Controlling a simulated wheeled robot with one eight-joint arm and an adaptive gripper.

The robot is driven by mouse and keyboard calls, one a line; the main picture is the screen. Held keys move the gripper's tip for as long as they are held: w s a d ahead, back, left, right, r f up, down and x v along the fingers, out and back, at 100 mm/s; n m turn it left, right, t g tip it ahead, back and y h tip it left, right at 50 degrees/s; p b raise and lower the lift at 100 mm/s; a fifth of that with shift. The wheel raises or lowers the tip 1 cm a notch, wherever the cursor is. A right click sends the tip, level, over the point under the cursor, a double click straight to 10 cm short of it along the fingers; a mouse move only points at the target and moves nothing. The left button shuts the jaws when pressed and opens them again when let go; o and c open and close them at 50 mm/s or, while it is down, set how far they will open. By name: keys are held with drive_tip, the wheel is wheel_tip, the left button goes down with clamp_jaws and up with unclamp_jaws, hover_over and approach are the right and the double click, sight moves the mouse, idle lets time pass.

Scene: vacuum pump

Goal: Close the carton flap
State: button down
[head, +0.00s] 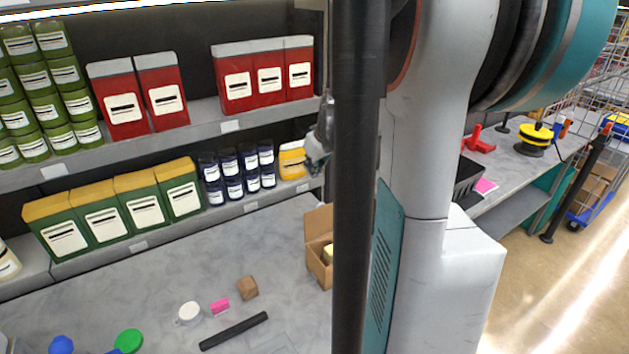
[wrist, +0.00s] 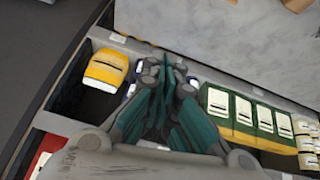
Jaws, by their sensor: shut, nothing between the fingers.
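The brown carton (head: 317,262) stands on the grey table, left of my dark column, which hides its right side. A flap (head: 318,219) stands raised at its back, and something yellowish shows inside. My gripper (head: 314,160) is partly hidden behind the column, above and behind the carton, close to the lower shelf's yellow container. In the wrist view my gripper (wrist: 172,72) has its teal fingers together and empty, over the shelf beside the yellow container (wrist: 106,69). A brown object (wrist: 297,4) is cut off at the top there; I cannot tell whether it is the carton.
The shelf holds green boxes (head: 143,204), dark blue jars (head: 233,175) and red boxes (head: 268,80). A white mug (head: 188,313), a pink block (head: 219,307), a brown block (head: 247,288) and a black bar (head: 233,331) lie on the table. Bare table separates them from the shelf.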

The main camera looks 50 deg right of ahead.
drive_tip(key=s+d+m, duration=0.1)
drive_tip(key=s, duration=0.1)
drive_tip(key=b, duration=0.1)
hover_over(323, 217)
drive_tip(key=w+d, duration=0.2)
drive_tip(key=w, duration=0.1)
wheel_tip(323, 217, down, 10)
drive_tip(key=shift+r+y, duration=0.15)
drive_tip(key=shift+y, duration=0.15)
drive_tip(key=shift+s+b, duration=0.1)
drive_tip(key=shift+b, duration=0.25)
